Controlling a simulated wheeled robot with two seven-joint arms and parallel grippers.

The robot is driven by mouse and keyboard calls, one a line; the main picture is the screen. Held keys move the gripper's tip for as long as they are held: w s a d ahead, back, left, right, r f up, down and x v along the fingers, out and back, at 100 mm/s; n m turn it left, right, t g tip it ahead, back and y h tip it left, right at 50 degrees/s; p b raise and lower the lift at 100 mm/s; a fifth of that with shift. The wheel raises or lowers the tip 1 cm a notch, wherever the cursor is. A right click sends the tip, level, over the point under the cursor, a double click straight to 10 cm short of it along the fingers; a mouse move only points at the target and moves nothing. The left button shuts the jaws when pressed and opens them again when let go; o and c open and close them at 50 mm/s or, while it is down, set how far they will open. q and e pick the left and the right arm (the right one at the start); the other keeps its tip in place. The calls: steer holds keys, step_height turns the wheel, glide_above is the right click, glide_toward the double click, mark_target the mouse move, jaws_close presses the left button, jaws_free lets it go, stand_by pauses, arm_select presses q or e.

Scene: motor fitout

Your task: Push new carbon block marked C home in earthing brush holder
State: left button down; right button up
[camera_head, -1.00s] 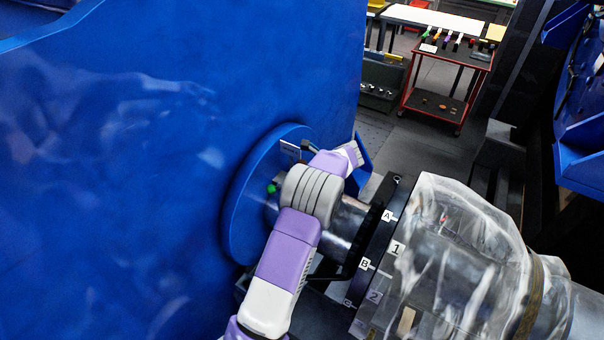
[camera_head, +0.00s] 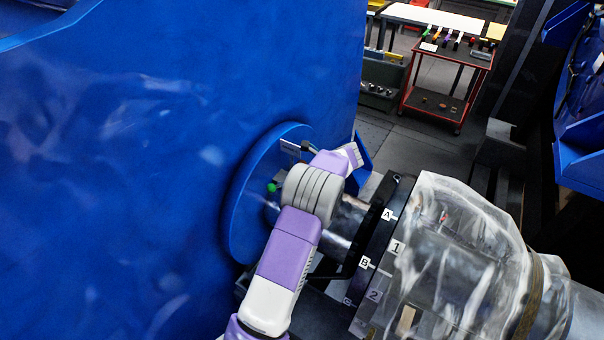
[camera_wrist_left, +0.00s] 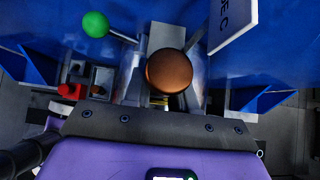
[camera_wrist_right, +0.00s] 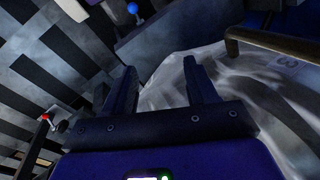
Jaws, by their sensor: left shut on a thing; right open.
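My left gripper (camera_wrist_left: 164,78) is shut on a round copper-brown knob (camera_wrist_left: 168,72), close to the blue machine face in the left wrist view. A green ball on a thin rod (camera_wrist_left: 95,24) is up and left of the knob; it also shows in the head view (camera_head: 272,188). A white plate ending in "E C" (camera_wrist_left: 234,22) stands at the upper right. My left wrist and arm cover most of this spot in the head view. I cannot make out the carbon block or its holder. My right gripper (camera_wrist_right: 160,75) is open and empty, near clear plastic sheeting.
A steel shaft (camera_head: 346,222) and a dark ring with labels A and B (camera_head: 382,228) lie right of my left arm, beside the plastic-wrapped part (camera_head: 450,250). A red-framed trolley (camera_head: 446,75) stands far back. A red block (camera_wrist_left: 70,91) sits left of the knob.

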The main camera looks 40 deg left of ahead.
arm_select(q)
steer(key=shift+f+b, duration=0.4)
steer(key=shift+f, duration=0.5)
steer(key=c, duration=0.8)
jaws_free()
steer(key=shift+c, duration=0.2)
steer(key=shift+r, duration=0.1)
steer(key=v, duration=0.7)
steer(key=shift+d+r+b, duration=0.2)
steer(key=shift+b, duration=0.2)
steer(key=s+d+b, duration=0.1)
steer(key=s+b, duration=0.1)
steer(key=s, duration=1)
steer(key=shift+b, duration=0.4)
steer(key=shift+d, duration=0.15)
